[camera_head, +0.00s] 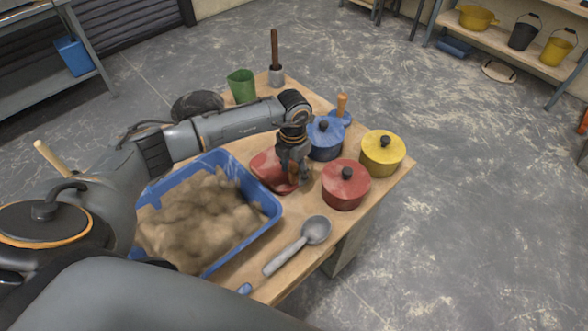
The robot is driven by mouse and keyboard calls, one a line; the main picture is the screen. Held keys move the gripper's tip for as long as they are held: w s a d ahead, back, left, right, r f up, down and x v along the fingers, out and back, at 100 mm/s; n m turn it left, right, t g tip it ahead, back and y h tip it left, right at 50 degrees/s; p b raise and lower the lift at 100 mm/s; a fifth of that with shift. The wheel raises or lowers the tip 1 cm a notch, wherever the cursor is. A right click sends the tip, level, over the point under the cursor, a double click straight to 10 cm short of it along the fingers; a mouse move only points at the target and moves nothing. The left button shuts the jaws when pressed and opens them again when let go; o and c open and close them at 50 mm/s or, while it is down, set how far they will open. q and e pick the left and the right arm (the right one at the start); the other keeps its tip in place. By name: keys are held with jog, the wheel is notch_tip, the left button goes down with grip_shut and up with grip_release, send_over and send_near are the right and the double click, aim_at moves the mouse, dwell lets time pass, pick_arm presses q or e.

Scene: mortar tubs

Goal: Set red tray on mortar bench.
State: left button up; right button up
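The red tray (264,171) is a small shallow dish lying on the wooden bench (259,262), or just above it, between the blue tub and the lidded pots. My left gripper (293,183) points down at the tray's right side, its fingertips at or over the rim. It covers part of the tray, and I cannot tell whether the fingers are closed on the rim. My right gripper is out of view.
A blue tub (272,208) of sandy mortar fills the bench's left. Red (345,189), yellow (378,158) and blue (323,148) lidded pots stand right of the gripper. A grey spoon (290,252) lies in front. A green cup (241,86) and a wooden-handled tool (275,62) stand behind.

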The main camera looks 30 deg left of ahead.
pick_arm(q)
jog(key=shift+r, duration=0.2)
jog(key=shift+w+r, duration=0.1)
jog(key=shift+r, duration=0.15)
notch_tip(320, 180, up, 10)
jog(key=b, duration=0.3)
jog(key=shift+a+r, duration=0.1)
jog(key=shift+r, duration=0.6)
